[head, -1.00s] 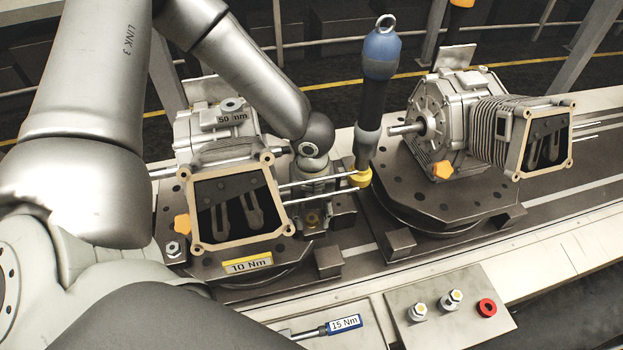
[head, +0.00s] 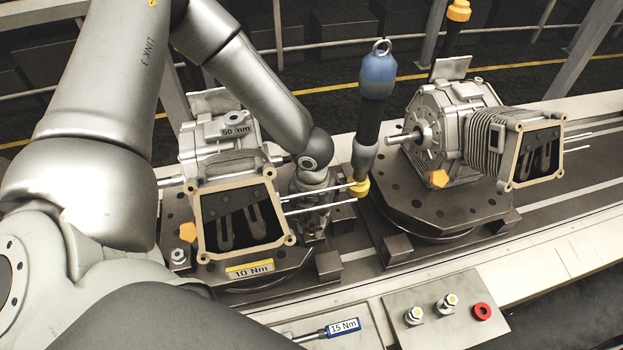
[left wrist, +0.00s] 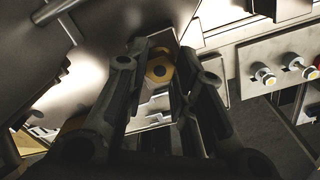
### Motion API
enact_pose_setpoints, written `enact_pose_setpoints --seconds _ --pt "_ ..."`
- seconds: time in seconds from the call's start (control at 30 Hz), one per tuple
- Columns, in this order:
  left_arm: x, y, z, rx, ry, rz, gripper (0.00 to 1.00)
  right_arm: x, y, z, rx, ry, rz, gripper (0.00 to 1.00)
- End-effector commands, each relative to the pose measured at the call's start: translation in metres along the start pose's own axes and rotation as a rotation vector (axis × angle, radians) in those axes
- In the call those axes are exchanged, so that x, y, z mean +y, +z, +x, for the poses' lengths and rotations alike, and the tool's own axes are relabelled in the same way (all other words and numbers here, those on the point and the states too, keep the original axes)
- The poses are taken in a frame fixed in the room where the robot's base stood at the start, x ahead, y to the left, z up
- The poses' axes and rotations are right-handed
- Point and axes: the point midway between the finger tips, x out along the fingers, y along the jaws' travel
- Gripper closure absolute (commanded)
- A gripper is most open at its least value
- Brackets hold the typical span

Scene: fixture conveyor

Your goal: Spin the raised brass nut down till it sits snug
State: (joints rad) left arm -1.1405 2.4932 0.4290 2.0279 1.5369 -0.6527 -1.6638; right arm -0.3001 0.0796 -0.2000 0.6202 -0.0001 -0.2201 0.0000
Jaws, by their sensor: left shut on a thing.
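My left gripper (head: 313,222) points down beside the left gearbox unit, partly hidden behind its tan-rimmed opening and thin rods. In the left wrist view, the two dark fingers (left wrist: 160,82) are shut on the brass nut (left wrist: 159,71), a round brass piece with a dark centre. In the head view the nut is too small and hidden to make out well, low at the fingertips. I cannot tell from these frames whether the nut touches the surface below it. My right gripper is in neither view.
A blue and black hanging tool (head: 377,78) with a yellow end hangs close right of my gripper. A second gearbox (head: 455,130) sits on a turntable at right. A button panel (head: 437,318) and a blue-handled 15 Nm tool (head: 343,327) lie in front.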

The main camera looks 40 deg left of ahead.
Motion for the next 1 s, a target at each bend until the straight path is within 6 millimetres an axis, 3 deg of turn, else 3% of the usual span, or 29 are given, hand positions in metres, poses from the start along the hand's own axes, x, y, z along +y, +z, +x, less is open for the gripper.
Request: enact_pose_setpoints --seconds 0.03,0.4,0.7,0.73,0.8,1.0 --pt "0.0001 -0.0004 -0.0045 0.002 0.000 0.062 1.00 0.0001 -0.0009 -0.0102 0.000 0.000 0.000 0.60" --pt "0.0000 0.0000 0.0002 0.000 0.000 0.453 1.00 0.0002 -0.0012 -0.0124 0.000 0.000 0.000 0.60" --pt "-0.0003 0.0000 0.0007 0.000 -0.001 0.485 1.00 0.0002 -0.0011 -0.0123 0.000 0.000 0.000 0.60" --pt "-0.0003 0.0000 0.0007 0.000 -0.001 0.485 0.74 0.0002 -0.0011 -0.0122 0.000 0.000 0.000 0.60" --pt "-0.0003 0.0000 0.0006 0.000 -0.001 0.484 0.65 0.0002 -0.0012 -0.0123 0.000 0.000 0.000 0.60" --pt "-0.0002 0.0000 0.0006 0.000 0.000 0.483 0.62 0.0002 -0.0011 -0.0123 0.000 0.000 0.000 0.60"
